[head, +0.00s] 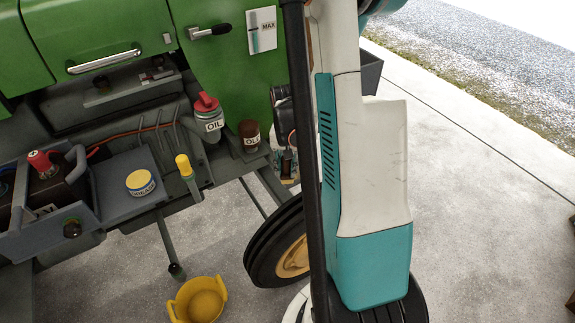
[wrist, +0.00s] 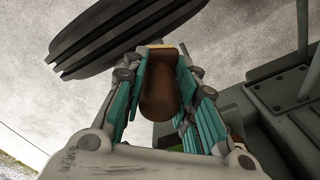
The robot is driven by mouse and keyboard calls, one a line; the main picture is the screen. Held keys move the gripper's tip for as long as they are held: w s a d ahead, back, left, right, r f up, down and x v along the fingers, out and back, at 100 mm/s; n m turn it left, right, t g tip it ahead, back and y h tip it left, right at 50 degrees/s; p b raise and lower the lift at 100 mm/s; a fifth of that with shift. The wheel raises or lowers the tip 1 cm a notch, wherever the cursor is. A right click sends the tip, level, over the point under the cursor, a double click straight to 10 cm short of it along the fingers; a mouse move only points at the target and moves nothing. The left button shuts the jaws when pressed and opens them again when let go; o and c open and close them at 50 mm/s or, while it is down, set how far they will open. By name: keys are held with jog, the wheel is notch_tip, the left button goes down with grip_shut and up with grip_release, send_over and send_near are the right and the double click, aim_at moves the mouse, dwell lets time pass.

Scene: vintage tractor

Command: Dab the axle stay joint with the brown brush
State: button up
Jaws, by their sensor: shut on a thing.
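My gripper (wrist: 168,56) is shut on the brown brush (wrist: 160,92) in the wrist view. The brush's rounded brown body lies between the teal fingers, with a tan strip at its far end. Its tip cannot be made out. In the head view my arm hides most of the gripper and the brush. Thin grey stay bars (head: 253,198) run under the green tractor (head: 110,25) beside the front wheel. A grey bar (wrist: 245,77) also shows right of the gripper in the wrist view. I cannot tell which spot is the stay joint, or whether the brush touches anything.
A tyre with a yellow hub (head: 290,258) stands beside my arm; a dark tyre (wrist: 125,35) fills the wrist view's upper left. A yellow bucket (head: 200,300) stands below.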

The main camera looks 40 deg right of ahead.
jog(key=shift+f, duration=0.1)
jog(key=shift+s+d, duration=0.1)
jog(key=shift+d, duration=0.75)
jog(key=shift+a, duration=0.9)
jog(key=shift+r+p, duration=0.45)
jog(key=shift+r, duration=0.3)
jog(key=shift+d, duration=0.15)
